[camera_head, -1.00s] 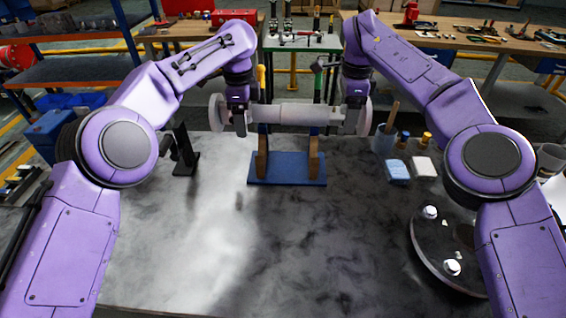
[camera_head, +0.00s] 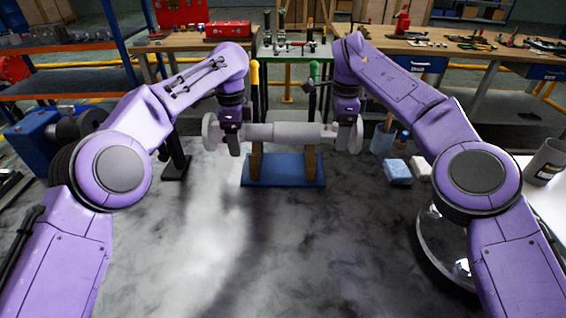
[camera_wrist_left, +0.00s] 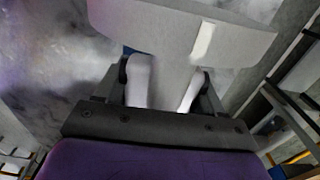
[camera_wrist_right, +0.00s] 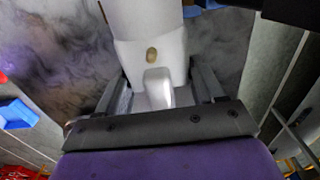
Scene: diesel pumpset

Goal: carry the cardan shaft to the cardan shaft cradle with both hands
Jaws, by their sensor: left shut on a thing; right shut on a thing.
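The cardan shaft (camera_head: 290,131) is a pale grey bar with round flanges at both ends. It lies level across the picture, in front of or over the cradle's uprights. The cardan shaft cradle (camera_head: 284,171) has a blue base and two brown uprights, whose tops are hidden behind the shaft; I cannot tell whether they touch it. My left gripper (camera_head: 233,138) is shut on the shaft near its left flange, and the left wrist view shows the pale flange (camera_wrist_left: 180,30) beyond the fingers. My right gripper (camera_head: 346,132) is shut near the right end, with the shaft (camera_wrist_right: 150,50) between its fingers.
A black stand (camera_head: 175,160) is left of the cradle. A cup (camera_head: 383,138) and a blue block (camera_head: 397,172) are to the right. A glossy round part (camera_head: 440,240) is partly hidden behind my right arm. The front middle of the table is clear.

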